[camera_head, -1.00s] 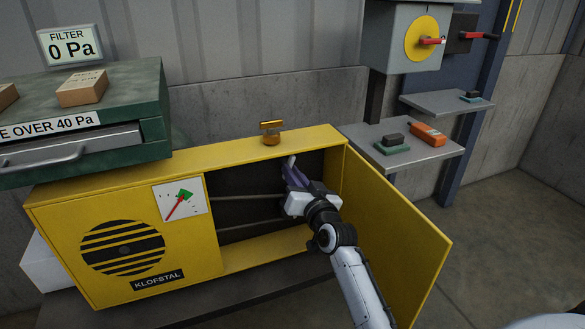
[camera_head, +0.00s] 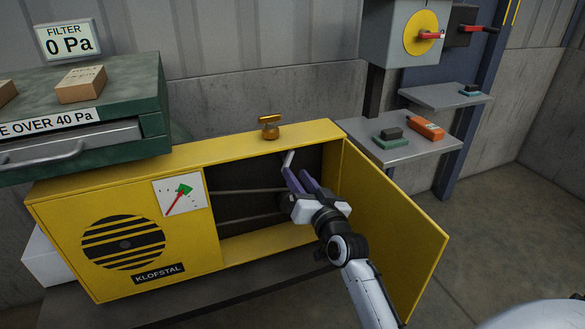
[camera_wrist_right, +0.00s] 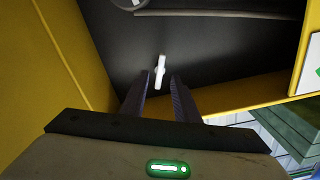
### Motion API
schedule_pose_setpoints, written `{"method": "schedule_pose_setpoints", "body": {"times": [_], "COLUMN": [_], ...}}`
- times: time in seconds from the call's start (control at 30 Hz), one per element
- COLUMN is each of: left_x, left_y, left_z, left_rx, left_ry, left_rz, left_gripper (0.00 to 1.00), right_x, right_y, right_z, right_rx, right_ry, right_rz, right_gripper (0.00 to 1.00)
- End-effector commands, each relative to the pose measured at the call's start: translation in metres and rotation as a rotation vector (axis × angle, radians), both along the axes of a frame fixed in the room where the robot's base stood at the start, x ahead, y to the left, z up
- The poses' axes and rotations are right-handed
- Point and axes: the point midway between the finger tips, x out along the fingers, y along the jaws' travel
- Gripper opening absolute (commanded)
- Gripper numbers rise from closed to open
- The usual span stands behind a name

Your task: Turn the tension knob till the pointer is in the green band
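The yellow cabinet (camera_head: 235,250) stands with its right door open. On its front a white gauge (camera_head: 197,204) has a green band (camera_head: 185,189) and a red pointer (camera_head: 174,206). The pointer slants between the lower left and the green patch; I cannot tell which end is its tip. A small white bar-shaped knob (camera_wrist_right: 160,70) sits on the dark inner wall; it also shows in the head view (camera_head: 288,159). My right gripper (camera_head: 296,172) is in the opening, its fingers apart and empty. In the wrist view the gripper (camera_wrist_right: 160,82) has the knob just beyond its fingertips. My left gripper is not in view.
The open yellow door (camera_head: 395,225) stands close to the right of my arm. A brass T-handle (camera_head: 269,126) is on the cabinet top. A green unit (camera_head: 150,100) stands at the left. Grey shelves (camera_head: 440,147) with small items are at the right.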

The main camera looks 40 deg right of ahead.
Motion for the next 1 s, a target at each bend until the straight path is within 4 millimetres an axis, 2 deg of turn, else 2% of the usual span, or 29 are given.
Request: {"method": "schedule_pose_setpoints", "body": {"times": [0.1, 0.3, 0.47, 1.0], "left_x": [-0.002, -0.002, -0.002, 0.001], "left_y": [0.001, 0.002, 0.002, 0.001], "left_z": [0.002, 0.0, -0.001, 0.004], "left_rx": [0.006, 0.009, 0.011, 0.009], "left_ry": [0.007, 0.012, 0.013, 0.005], "left_rz": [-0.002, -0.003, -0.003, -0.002], "left_gripper": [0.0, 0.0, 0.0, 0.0], "right_x": [-0.025, -0.05, -0.056, -0.056], "right_y": [0.006, 0.012, 0.013, 0.016], "right_z": [0.0, 0.0, 0.0, -0.001], "right_rx": [0.001, 0.001, 0.001, -0.002], "right_ry": [0.002, 0.001, 0.0, 0.006], "right_rz": [0.0, 0.0, 0.0, 0.004], "right_gripper": [0.28, 0.28, 0.28, 0.28]}}
